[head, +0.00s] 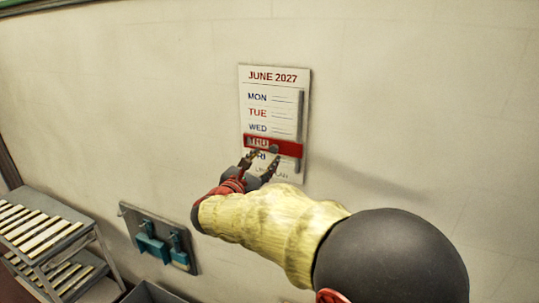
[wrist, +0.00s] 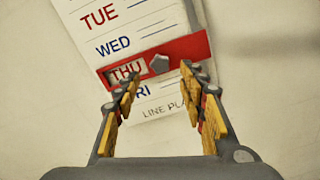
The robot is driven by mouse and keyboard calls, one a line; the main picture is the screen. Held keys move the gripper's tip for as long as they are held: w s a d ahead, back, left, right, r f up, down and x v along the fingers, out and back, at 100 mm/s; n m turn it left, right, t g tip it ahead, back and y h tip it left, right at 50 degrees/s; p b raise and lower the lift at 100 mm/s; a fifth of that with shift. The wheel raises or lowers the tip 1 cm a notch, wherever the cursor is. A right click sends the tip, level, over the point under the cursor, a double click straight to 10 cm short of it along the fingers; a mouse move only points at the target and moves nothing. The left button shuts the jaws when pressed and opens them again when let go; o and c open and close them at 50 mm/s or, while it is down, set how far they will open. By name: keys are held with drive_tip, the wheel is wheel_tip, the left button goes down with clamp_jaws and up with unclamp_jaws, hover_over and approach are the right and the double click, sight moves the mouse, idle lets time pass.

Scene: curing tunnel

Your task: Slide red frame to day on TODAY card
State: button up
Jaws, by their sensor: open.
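A wall calendar (head: 275,84) headed JUNE 2027 lists weekdays from MON down to FRI. The red frame (head: 289,148) lies across it with THU in its window; it also shows in the wrist view (wrist: 190,46). A grey knob (wrist: 160,64) sticks out of the frame, right of the window. My gripper (head: 263,157) is open and empty, just below the frame. In the wrist view its fingertips (wrist: 160,75) are spread to either side of the knob, with no clear contact. FRI is partly hidden by a finger. I cannot make out a TODAY card in either view.
A grey vertical rail (head: 300,115) runs down the calendar's right side. A grey wall plate with teal parts (head: 153,247) is below left. A rack with slatted shelves (head: 40,235) stands at the far left. The wall around the calendar is bare.

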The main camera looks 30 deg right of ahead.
drive_tip(key=v, duration=0.6)
idle(0.4)
drive_tip(key=s+f+m+g+y+b, duration=0.2)
drive_tip(key=s+f+m+g+y, duration=0.15)
drive_tip(key=s+f+m, duration=0.4)
drive_tip(key=s+f+m+g+y+b, duration=0.2)
drive_tip(key=s+f+m+g, duration=0.2)
drive_tip(key=s+f, duration=0.65)
drive_tip(key=s+a+f+m+y+b, duration=0.3)
drive_tip(key=s+f+b, duration=0.1)
drive_tip(key=f+b, duration=0.3)
drive_tip(key=s+a+f+m+t+y+b, duration=0.1)
drive_tip(key=s+a+f+m+y+b, duration=0.1)
drive_tip(key=s+a+f+m+b, duration=0.2)
drive_tip(key=s+a+f+m+t+y+b, duration=0.1)
drive_tip(key=s+a+f+m+y+b, duration=0.2)
drive_tip(key=f+b, duration=0.8)
drive_tip(key=shift+s+a+f+y, duration=0.2)
drive_tip(key=shift+s+y, duration=0.15)
drive_tip(key=shift+s, duration=0.75)
